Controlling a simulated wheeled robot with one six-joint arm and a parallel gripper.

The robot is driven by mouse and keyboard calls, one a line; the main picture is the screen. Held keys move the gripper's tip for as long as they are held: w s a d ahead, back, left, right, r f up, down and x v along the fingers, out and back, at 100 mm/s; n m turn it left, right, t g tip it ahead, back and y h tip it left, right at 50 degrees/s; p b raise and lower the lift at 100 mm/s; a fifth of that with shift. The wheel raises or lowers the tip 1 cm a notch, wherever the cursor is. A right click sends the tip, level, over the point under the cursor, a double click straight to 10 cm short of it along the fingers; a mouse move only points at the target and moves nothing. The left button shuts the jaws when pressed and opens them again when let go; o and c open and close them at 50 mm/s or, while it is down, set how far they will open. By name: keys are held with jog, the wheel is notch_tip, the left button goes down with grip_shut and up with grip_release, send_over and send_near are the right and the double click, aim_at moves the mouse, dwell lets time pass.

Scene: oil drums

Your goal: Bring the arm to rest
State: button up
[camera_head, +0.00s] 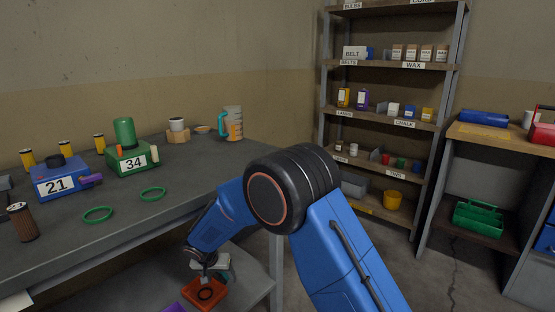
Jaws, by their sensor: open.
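My blue arm rises from the bottom of the view, bends at a large black elbow joint and reaches down to the left, past the workbench's front edge. My gripper (206,277) points down above an orange tray (190,291) on the bench's lower shelf. A dark ring (206,294) shows in the tray below it. The gripper is open; its fingertips are small here, and I cannot tell whether they touch anything.
The grey workbench (190,180) holds a blue box marked 21 (58,186), a green box marked 34 (132,158), green rings (97,214), a brown cylinder (24,224) and a jug (231,124). A tall shelf rack (325,75) stands behind. Floor (440,270) is clear at right.

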jog(key=s+d+r, duration=0.3)
jog(key=d+r, duration=0.6)
jog(key=d, duration=0.3)
jog(key=s+d+r+m, duration=0.1)
jog(key=s+d+r, duration=0.2)
jog(key=d+r, duration=0.65)
jog(key=s+d+r, duration=0.3)
jog(key=d+r, duration=0.4)
jog(key=d, duration=0.6)
jog(key=s+d+r, duration=0.1)
jog(key=s+d, duration=0.5)
jog(key=s, duration=0.3)
jog(key=s+d+r, duration=0.1)
jog(key=s+d, duration=0.5)
jog(key=s, duration=0.3)
jog(key=s+d+r+n+y, duration=0.1)
jog(key=s+d+r, duration=0.1)
jog(key=s+d, duration=0.4)
jog(key=s, duration=0.3)
jog(key=shift+d+t, duration=0.2)
jog(key=shift+t, duration=0.2)
